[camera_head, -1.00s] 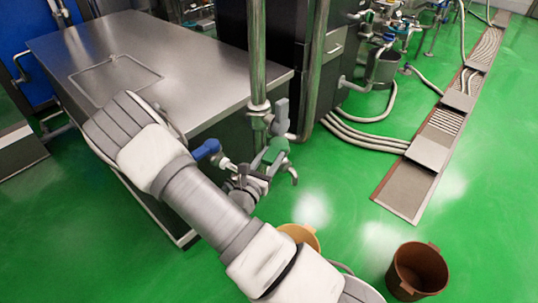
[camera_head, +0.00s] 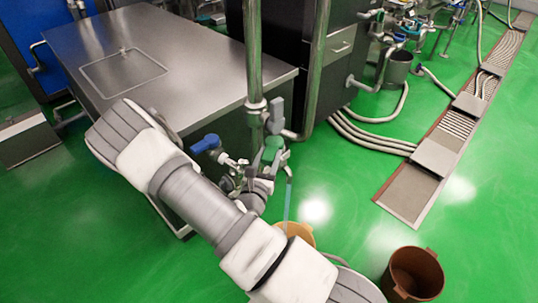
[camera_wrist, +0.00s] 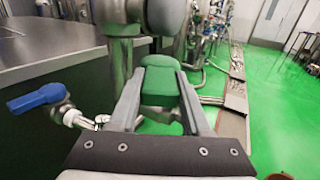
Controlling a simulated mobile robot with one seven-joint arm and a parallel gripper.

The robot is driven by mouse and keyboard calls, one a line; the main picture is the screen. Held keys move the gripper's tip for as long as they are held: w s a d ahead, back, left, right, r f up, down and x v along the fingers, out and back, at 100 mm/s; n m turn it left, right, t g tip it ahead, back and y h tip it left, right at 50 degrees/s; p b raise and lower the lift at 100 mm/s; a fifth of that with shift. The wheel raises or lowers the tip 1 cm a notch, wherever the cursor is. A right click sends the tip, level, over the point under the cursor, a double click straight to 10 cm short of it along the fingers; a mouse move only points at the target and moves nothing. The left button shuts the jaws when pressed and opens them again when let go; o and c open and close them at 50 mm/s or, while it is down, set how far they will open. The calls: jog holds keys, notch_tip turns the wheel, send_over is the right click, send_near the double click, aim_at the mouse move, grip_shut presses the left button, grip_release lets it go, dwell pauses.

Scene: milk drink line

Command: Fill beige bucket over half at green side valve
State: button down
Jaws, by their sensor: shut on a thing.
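The green side valve handle (camera_head: 272,148) is on the metal pipe beside the steel table. In the wrist view, the green handle (camera_wrist: 160,90) sits between the two fingers of my gripper (camera_wrist: 161,76), which is shut on it. A thin bluish stream (camera_head: 288,198) runs down from the valve's spout (camera_head: 287,168). The beige bucket (camera_head: 300,231) stands on the floor below the stream. My arm hides most of the bucket, so the level inside cannot be seen.
A blue-handled valve (camera_head: 207,143) is left of the green one; its handle (camera_wrist: 36,98) also shows in the wrist view. A brown bucket (camera_head: 414,274) stands at the lower right. The steel table (camera_head: 200,60) is at left. Green floor is clear toward the drain (camera_head: 412,192).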

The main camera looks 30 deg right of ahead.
jog(key=shift+f, duration=0.1)
dwell(0.3)
jog(key=shift+c, duration=1.8)
grip_release()
jog(key=p+v, duration=0.2)
jog(key=v, duration=1.5)
jog(key=shift+s, duration=0.25)
jog(key=shift+a, duration=0.1)
